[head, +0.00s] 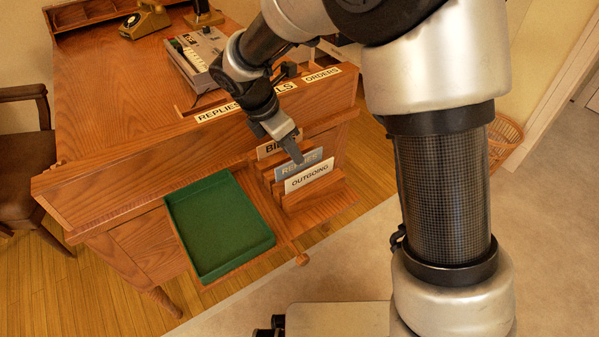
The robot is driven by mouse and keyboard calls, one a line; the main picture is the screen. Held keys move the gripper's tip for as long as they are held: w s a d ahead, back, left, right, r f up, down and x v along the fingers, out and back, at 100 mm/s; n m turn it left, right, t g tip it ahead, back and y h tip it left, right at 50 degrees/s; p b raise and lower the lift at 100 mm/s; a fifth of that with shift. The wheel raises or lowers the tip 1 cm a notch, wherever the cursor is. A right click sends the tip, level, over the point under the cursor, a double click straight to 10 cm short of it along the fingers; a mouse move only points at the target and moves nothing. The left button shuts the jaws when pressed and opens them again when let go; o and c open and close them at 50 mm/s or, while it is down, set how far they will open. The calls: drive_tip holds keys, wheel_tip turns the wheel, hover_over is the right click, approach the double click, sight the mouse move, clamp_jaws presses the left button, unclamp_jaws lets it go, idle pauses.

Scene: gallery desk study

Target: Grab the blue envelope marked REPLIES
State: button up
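The blue envelope (312,156) stands upright in the middle of a small wooden rack (334,184) on the desk's side shelf. Its lettering is partly covered and reads like REPLIES. A white envelope marked OUTGOING (310,177) stands in front of it, and a cream one marked BILLS (268,149), partly hidden, stands behind. My gripper (293,151) points down at the blue envelope's top edge and overlaps it in this view. I cannot tell whether it touches the envelope or whether its fingers are apart.
A green-lined tray (188,238) lies left of the rack and looks empty. A grey machine (197,55) and a telephone (145,19) stand on the desk. A chair (22,170) is at left.

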sight(299, 170)
drive_tip(key=x, duration=0.1)
drive_tip(key=b+x, duration=0.1)
drive_tip(key=x, duration=0.1)
drive_tip(key=b+x, duration=0.1)
drive_tip(key=x, duration=0.1)
drive_tip(key=shift+w+d, duration=0.3)
drive_tip(key=shift+d, duration=0.05)
drive_tip(key=shift+c, duration=0.2)
clamp_jaws()
